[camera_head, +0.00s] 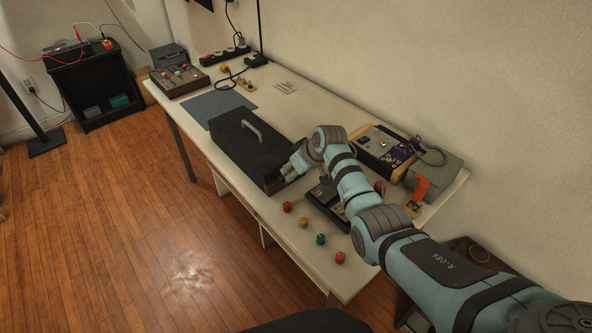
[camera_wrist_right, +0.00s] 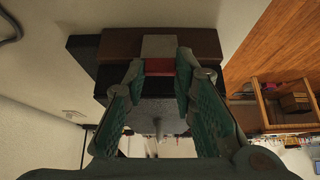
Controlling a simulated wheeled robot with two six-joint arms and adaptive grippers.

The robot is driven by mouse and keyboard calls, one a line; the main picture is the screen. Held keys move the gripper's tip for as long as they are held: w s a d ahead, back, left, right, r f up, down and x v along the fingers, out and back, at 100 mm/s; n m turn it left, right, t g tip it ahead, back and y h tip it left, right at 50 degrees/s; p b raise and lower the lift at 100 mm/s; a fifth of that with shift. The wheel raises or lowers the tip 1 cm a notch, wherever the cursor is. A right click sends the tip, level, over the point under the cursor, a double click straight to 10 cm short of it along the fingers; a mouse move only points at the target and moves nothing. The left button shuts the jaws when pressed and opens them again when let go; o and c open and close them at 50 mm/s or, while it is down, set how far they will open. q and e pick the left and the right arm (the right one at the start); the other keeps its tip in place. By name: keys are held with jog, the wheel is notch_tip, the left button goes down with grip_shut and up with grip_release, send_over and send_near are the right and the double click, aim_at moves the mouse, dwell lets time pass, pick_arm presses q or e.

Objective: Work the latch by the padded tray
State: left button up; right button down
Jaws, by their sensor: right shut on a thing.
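A long black case (camera_head: 245,148) with a grey handle lies on the table. My right gripper (camera_head: 287,173) is at its right end. In the wrist view, the right gripper (camera_wrist_right: 160,72) is shut on a small red part (camera_wrist_right: 159,65), which appears to be the latch. A pale grey plate (camera_wrist_right: 159,46) sits just beyond it, on a brown strip (camera_wrist_right: 118,43). A dark tray (camera_head: 323,203) is partly hidden under my right arm; I cannot tell its padding. My fingers hide the contact in the head view. My left gripper is not in view.
Several coloured knobs, including a yellow one (camera_head: 303,222), lie along the front edge. A synth (camera_head: 383,146) and a grey box (camera_head: 440,172) stand by the wall. A blue-grey mat (camera_head: 219,107) and another synth (camera_head: 180,80) are farther left.

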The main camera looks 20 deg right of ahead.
jog(key=shift+w, duration=0.1)
dwell(0.3)
jog(key=c, duration=1.3)
grip_release()
jog(key=v, duration=1.2)
jog(key=shift+r, duration=0.15)
